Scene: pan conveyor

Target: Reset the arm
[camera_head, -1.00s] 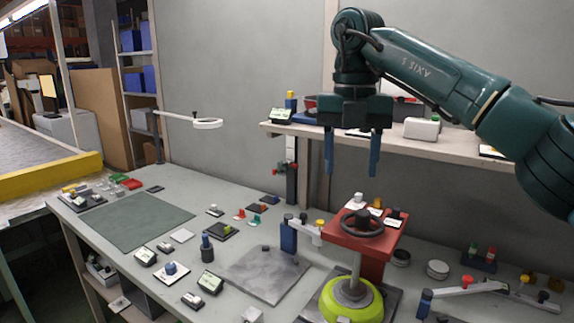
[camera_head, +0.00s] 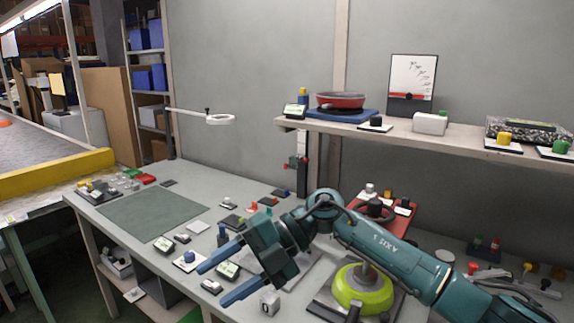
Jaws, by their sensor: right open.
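My right arm comes in from the lower right, low over the workbench. My right gripper (camera_head: 218,275) points to the lower left, its two blue fingers apart and nothing between them. It hangs over the front part of the bench, near small white and black gadgets (camera_head: 187,261). The arm covers part of the grey plate and of the red stand (camera_head: 388,222) with its black handwheel. My left gripper does not show.
The workbench holds a green mat (camera_head: 150,214) and many small parts. A shelf (camera_head: 455,141) above carries a red pan (camera_head: 340,100) on a blue scale and a white box (camera_head: 430,123). The mat is clear.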

